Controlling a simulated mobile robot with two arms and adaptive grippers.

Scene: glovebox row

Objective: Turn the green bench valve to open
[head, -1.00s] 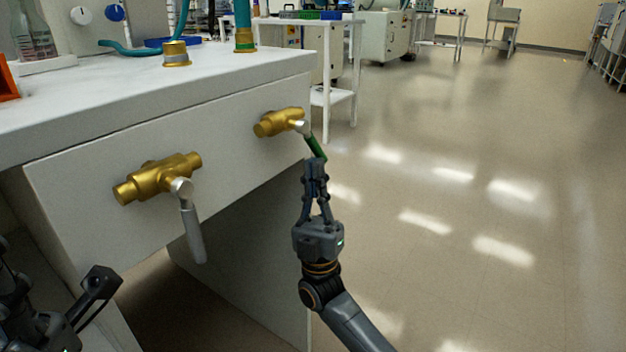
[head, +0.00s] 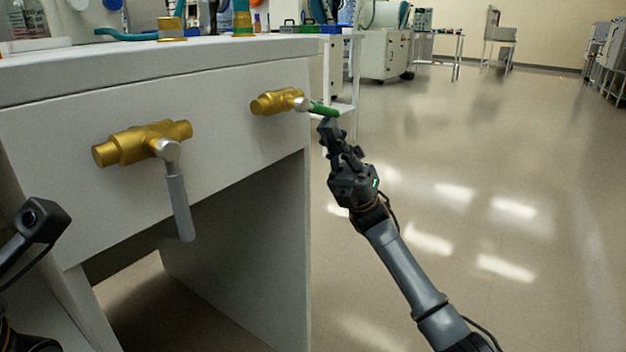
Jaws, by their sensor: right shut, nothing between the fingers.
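The green bench valve has a brass body (head: 277,101) on the bench's front panel, near its right corner. Its green lever handle (head: 325,109) points right and slightly down from the silver hub. My right gripper (head: 328,128) is shut with nothing between its fingers. Its fingertips are just below the green handle, at or very near it; I cannot tell whether they touch. A second brass valve (head: 143,143) to the left has a grey lever (head: 178,202) hanging down. A dark part of my left arm shows at the left edge; its fingers are not visible.
The white bench (head: 230,62) carries a brass fitting (head: 172,28) and teal hoses near its back. A white cart (head: 350,75) stands behind the bench's right end. The floor to the right is open.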

